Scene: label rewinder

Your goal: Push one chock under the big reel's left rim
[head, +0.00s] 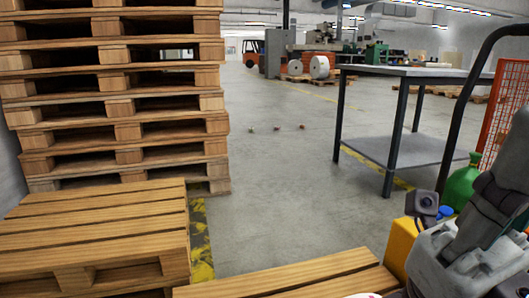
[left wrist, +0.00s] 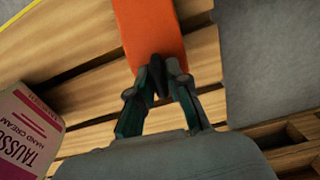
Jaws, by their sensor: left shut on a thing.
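In the left wrist view, my left gripper (left wrist: 158,78) is shut on the near end of an orange block (left wrist: 150,28), which looks like the chock. The block extends past the fingertips to the top edge of the picture, where its far end is cut off. Wooden slats lie below it; I cannot tell the gap. The head view does not show my left gripper. At its lower right is part of my right arm, with no fingers visible.
A pallet stack (head: 120,100) and a low pallet (head: 95,230) stand at left. Another pallet (head: 300,275) lies in front. A metal table (head: 420,71) and green bottle (head: 459,188) are at right. A hand cream box (left wrist: 25,135) is near my left gripper. The middle floor is mostly clear.

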